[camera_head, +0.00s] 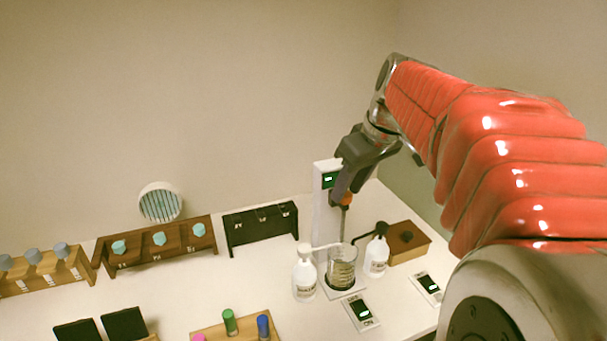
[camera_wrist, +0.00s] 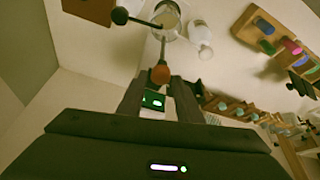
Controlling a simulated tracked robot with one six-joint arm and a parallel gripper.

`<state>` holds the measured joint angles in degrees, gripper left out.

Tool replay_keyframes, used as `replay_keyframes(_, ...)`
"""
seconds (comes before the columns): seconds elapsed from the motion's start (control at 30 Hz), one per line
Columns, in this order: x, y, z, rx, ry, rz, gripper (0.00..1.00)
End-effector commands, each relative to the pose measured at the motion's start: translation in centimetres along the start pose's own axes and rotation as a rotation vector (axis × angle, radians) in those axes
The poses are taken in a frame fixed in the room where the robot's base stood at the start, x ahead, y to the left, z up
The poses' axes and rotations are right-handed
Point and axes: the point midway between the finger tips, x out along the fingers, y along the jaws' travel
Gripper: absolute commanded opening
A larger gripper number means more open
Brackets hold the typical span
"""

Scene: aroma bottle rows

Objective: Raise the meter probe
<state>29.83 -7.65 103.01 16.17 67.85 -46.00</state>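The meter probe has an orange knob (camera_head: 346,199) on a thin rod that runs down toward a glass beaker (camera_head: 342,272). In the wrist view the orange knob (camera_wrist: 160,75) sits between my fingertips, with the rod beyond it leading to the beaker (camera_wrist: 164,16). My gripper (camera_head: 348,192) points down above the beaker, and its fingers appear closed on the knob. The white meter column (camera_head: 322,222) with a green display stands just left of the gripper. The rod's lower end is hard to make out at the beaker.
A brown box (camera_head: 406,243) is at the right. Two switch panels (camera_head: 361,313) (camera_head: 428,287) lie in front. Wooden bottle racks (camera_head: 160,248) and a black rack (camera_head: 262,232) stand to the left.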

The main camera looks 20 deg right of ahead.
Motion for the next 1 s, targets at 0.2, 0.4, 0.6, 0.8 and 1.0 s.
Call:
replay_keyframes(0.2, 0.2, 0.0, 0.1, 0.0, -0.005, -0.003, 0.32)
replay_keyframes(0.4, -0.7, 0.0, 0.1, 0.0, -0.005, -0.003, 0.32)
replay_keyframes(0.6, -3.4, -0.1, 0.1, 0.0, -0.004, -0.002, 0.32)
replay_keyframes(0.8, -6.9, 0.0, 0.0, 0.0, -0.003, -0.001, 0.32)
replay_keyframes(1.0, -10.4, 0.0, 0.0, -0.001, -0.002, 0.0, 0.32)
